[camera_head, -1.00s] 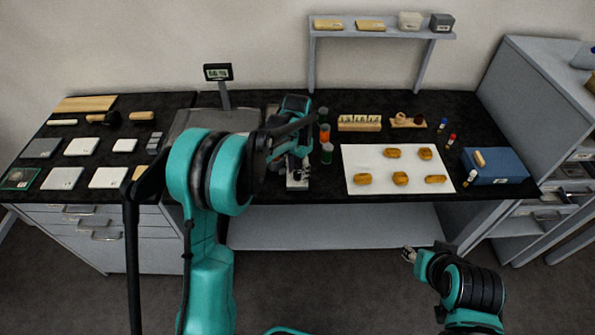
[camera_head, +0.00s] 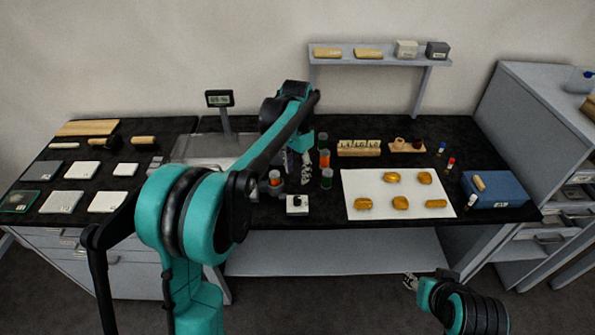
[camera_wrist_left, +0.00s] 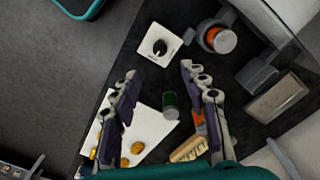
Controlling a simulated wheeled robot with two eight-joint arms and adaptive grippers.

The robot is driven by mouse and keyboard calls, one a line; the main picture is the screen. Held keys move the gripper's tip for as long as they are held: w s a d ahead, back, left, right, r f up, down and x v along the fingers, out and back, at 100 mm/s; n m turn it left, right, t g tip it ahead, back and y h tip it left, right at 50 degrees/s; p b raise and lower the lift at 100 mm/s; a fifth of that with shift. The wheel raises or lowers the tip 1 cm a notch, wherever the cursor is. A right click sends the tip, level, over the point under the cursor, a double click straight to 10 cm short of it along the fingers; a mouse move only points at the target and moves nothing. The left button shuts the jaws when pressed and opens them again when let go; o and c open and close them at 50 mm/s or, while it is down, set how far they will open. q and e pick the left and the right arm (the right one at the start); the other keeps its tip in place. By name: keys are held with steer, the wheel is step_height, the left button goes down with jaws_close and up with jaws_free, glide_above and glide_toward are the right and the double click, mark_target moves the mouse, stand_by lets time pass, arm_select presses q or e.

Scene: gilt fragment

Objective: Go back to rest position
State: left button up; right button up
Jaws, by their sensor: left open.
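My left gripper (camera_head: 296,168) is open and empty above the dark worktop, partly hidden by its own arm. In the left wrist view its spread fingers (camera_wrist_left: 158,72) point at the worktop with nothing between their tips. A white block with a black knob (camera_head: 297,206) is in front of it and also shows in the wrist view (camera_wrist_left: 150,52). Just left of the gripper is an orange-topped jar (camera_head: 274,178) in a dark holder, also seen in the wrist view (camera_wrist_left: 222,40). My right gripper (camera_head: 410,282) is low in front of the worktop, too small to read.
Several capped jars (camera_head: 326,178) stand close right of the left gripper. A white sheet (camera_head: 385,209) with several golden pieces lies further right, by a blue box (camera_head: 497,190). A scale display (camera_head: 219,98) stands behind left. A shelf (camera_head: 380,60) is at the back.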

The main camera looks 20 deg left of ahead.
arm_select(q)
steer(key=shift+s+r, duration=0.1)
steer(key=s+r+n+t, duration=0.3)
steer(key=s+r+t, duration=0.15)
steer(key=s, duration=0.85)
steer(key=s+f+n+t, duration=0.3)
steer(key=s+f, duration=0.1)
steer(key=s, duration=0.8)
steer(key=shift+s+a+f, duration=0.15)
steer(key=shift+f, duration=0.25)
